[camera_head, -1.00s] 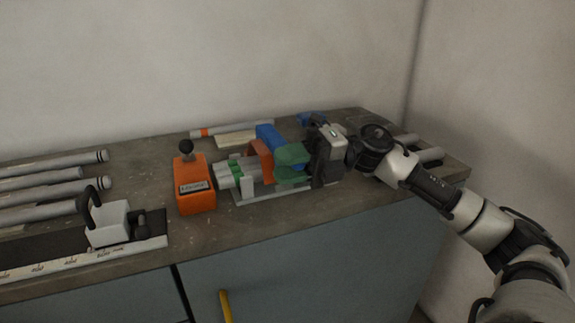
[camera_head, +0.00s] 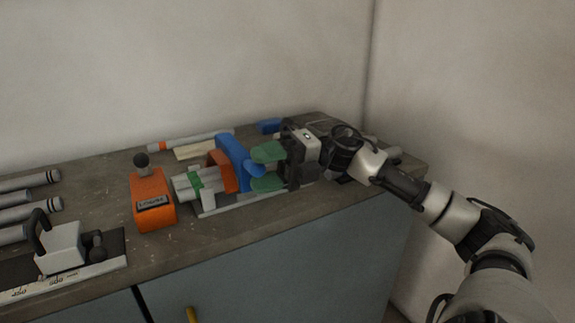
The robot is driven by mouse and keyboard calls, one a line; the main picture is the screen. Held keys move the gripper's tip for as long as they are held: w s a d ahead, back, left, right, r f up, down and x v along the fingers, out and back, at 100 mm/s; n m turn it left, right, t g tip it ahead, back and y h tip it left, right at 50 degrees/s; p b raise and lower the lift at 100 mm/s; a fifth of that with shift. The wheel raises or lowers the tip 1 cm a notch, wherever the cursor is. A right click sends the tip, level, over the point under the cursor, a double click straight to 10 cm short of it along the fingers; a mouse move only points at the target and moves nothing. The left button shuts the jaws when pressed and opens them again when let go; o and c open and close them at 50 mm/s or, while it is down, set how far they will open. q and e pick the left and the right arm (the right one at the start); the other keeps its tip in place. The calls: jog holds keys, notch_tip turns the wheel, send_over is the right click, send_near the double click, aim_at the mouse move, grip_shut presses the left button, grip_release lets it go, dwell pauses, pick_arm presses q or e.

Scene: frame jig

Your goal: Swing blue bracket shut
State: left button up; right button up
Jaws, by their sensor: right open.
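The blue bracket (camera_head: 231,152) stands on the frame jig, just right of the orange-brown bracket (camera_head: 221,171). A rounded blue part (camera_head: 254,168) sticks out from it to the right. My right gripper (camera_head: 264,168) has green fingers and is open. Its fingers point left at the bracket, one above and one below the rounded blue part. I cannot tell whether they touch it. The gripper hides the right end of the jig base (camera_head: 228,207). My left gripper is not in view.
Pale tubes lie in the jig's green-marked holder (camera_head: 196,185). An orange box (camera_head: 152,200) with a black knob stands to its left. A white block (camera_head: 60,249) with black handles sits at the front left. A loose tube (camera_head: 190,140) and a blue piece (camera_head: 269,126) lie behind.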

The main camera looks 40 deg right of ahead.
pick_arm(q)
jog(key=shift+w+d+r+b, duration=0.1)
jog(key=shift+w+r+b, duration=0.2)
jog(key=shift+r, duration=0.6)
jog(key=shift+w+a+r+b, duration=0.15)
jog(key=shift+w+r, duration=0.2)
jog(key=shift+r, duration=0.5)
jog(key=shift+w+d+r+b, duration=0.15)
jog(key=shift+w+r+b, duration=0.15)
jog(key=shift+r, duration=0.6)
pick_arm(e)
jog(key=v, duration=0.8)
jog(key=shift+a, duration=0.1)
